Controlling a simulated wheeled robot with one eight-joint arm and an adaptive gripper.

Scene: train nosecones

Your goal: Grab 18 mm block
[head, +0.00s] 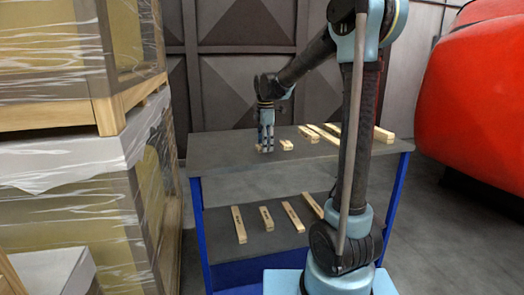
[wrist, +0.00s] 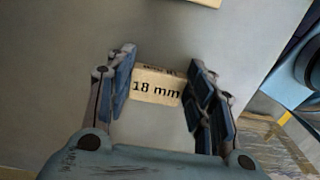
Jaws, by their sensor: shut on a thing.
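The 18 mm block (wrist: 157,87) is a small pale wooden piece with "18 mm" in black on its face. It lies between the two fingers of my gripper (wrist: 158,88) in the wrist view, one finger at each end. My gripper is shut on it. In the head view my gripper (head: 265,146) points down at the top shelf (head: 230,152) of the blue-framed rack, near its left part. The block is mostly hidden behind the fingers there, and I cannot tell whether it still touches the shelf.
A short wooden block (head: 286,145) lies just right of my gripper, with longer ones (head: 309,134) further right. Several wooden bars (head: 239,224) lie on the lower shelf. Wrapped crates (head: 70,220) stand close on the left. A red nosecone (head: 480,100) is at the right.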

